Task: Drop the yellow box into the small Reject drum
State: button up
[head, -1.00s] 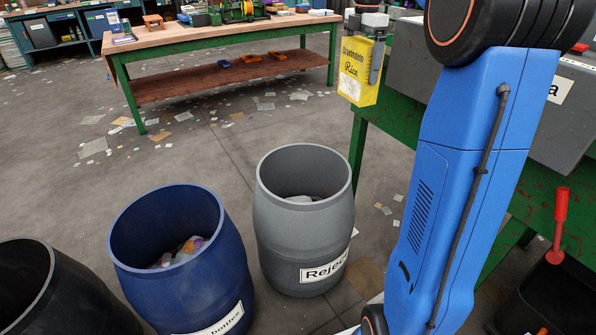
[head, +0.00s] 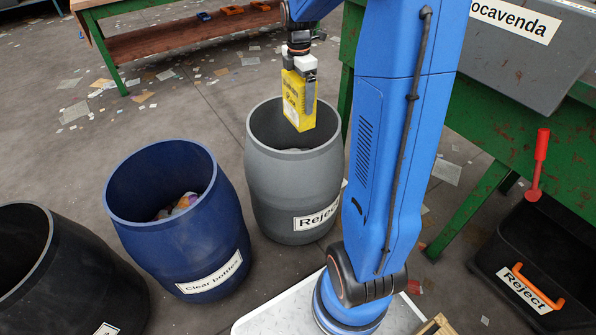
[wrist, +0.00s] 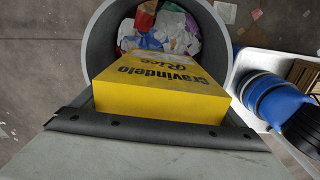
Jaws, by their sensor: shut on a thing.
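The yellow box (head: 299,100), printed with black lettering, is held by my gripper (head: 300,72) above the mouth of the grey Reject drum (head: 275,185). My gripper is shut on the box's upper end and points down. In the head view the box's lower end overlaps the drum's opening. In the wrist view the yellow box (wrist: 165,88) fills the middle, with the grey drum rim (wrist: 222,50) around and beyond it. Crumpled waste shows inside the drum past the box. How far the box's lower end is from the rim's height is hard to tell.
A blue Clear bottles drum (head: 190,240) stands left of the grey drum, and a black drum (head: 70,275) farther left. A black Reject crate (head: 520,265) with an orange handle sits at right. A green-legged bench (head: 500,130) carries a grey bin (head: 530,60).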

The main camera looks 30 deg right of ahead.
jog(key=shift+f, duration=2.85)
jog(key=o, duration=0.7)
notch_tip(320, 180, up, 17)
jog(key=shift+f, duration=0.15)
jog(key=shift+r, duration=0.4)
